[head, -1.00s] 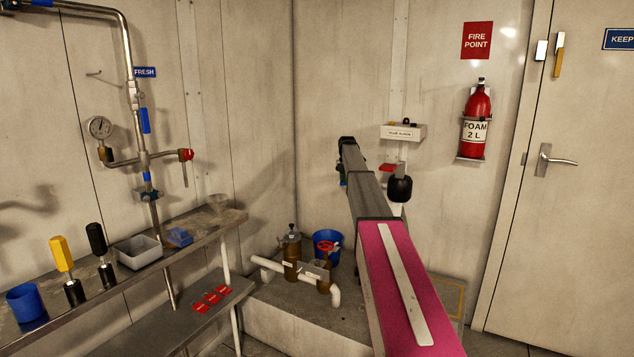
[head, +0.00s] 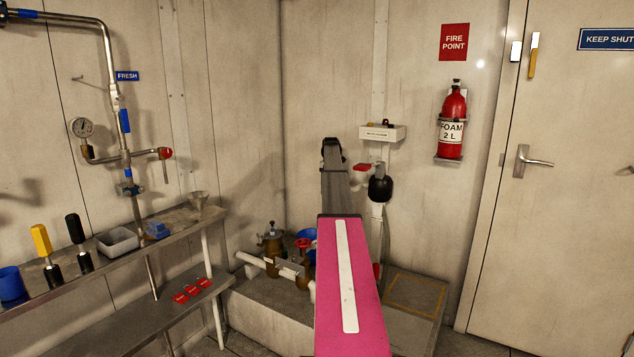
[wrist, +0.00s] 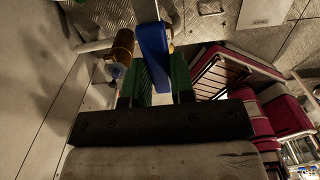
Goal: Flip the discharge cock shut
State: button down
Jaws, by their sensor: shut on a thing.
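In the wrist view, a flat blue lever (wrist: 152,50) stands between the green finger pads of my gripper (wrist: 158,88). The pads are shut on its near end. I take this for the handle of the discharge cock; the cock's body is not clear. A brown cylinder (wrist: 122,46) is just left of the lever, apart from the pads. In the head view my gripper and the held lever are hidden behind my arm, which reaches toward the back wall.
A brass fitting with a red handwheel (head: 303,246) and white pipe sits on the low plinth at the back. A metal bench (head: 110,262) runs along the left wall. A wall shelf (head: 383,132), fire extinguisher (head: 452,122) and door (head: 560,200) stand to the right.

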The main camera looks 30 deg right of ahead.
dwell(0.5)
jog(key=c, duration=1)
grip_release()
jog(key=shift+o, duration=0.2)
jog(key=shift+r, duration=0.15)
notch_tip(320, 180, up, 11)
jog(key=shift+f, duration=0.2)
